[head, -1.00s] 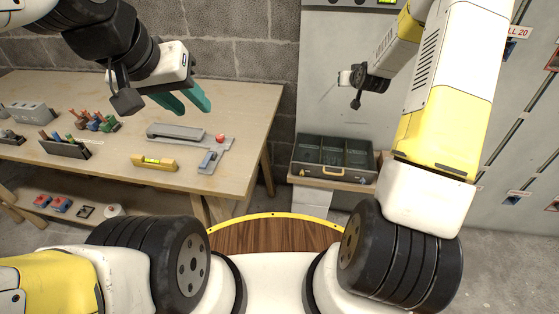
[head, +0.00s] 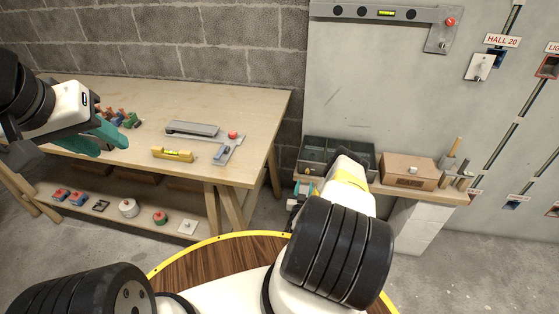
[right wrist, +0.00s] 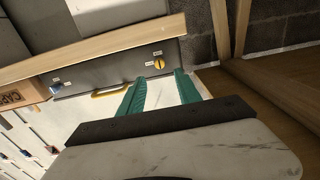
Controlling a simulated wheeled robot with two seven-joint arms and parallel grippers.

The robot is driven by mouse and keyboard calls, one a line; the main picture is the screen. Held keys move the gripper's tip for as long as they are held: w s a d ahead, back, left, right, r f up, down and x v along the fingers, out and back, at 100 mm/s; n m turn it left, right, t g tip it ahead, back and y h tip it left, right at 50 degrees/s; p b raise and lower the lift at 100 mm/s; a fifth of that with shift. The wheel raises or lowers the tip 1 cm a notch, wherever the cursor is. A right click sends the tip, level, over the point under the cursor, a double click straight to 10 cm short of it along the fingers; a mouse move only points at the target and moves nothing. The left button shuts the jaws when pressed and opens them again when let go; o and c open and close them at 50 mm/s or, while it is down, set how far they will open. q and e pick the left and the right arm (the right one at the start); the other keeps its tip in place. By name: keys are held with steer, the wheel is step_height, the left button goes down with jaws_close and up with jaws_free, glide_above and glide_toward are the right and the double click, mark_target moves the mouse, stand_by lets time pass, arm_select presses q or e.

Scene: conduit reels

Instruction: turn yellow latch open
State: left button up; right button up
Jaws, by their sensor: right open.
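The open-topped toolbox (head: 313,148) is partly hidden there by my right arm. My right gripper (right wrist: 163,92) is open and empty, its teal fingers pointing toward the toolbox front, apart from the latch. In the head view it is mostly hidden behind the arm. My left gripper (head: 112,143) hangs by the workbench; its finger gap is unclear.
A yellow handle (right wrist: 108,93) and a blue latch (right wrist: 56,88) are also on the toolbox front. The toolbox stands on a wooden shelf (head: 452,198) beside a brown box (head: 408,168).

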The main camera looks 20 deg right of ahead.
mark_target(307, 173)
steer(key=x, duration=0.7)
steer(key=shift+w+f, duration=0.1)
steer(key=shift+f, duration=0.1)
jaws_close()
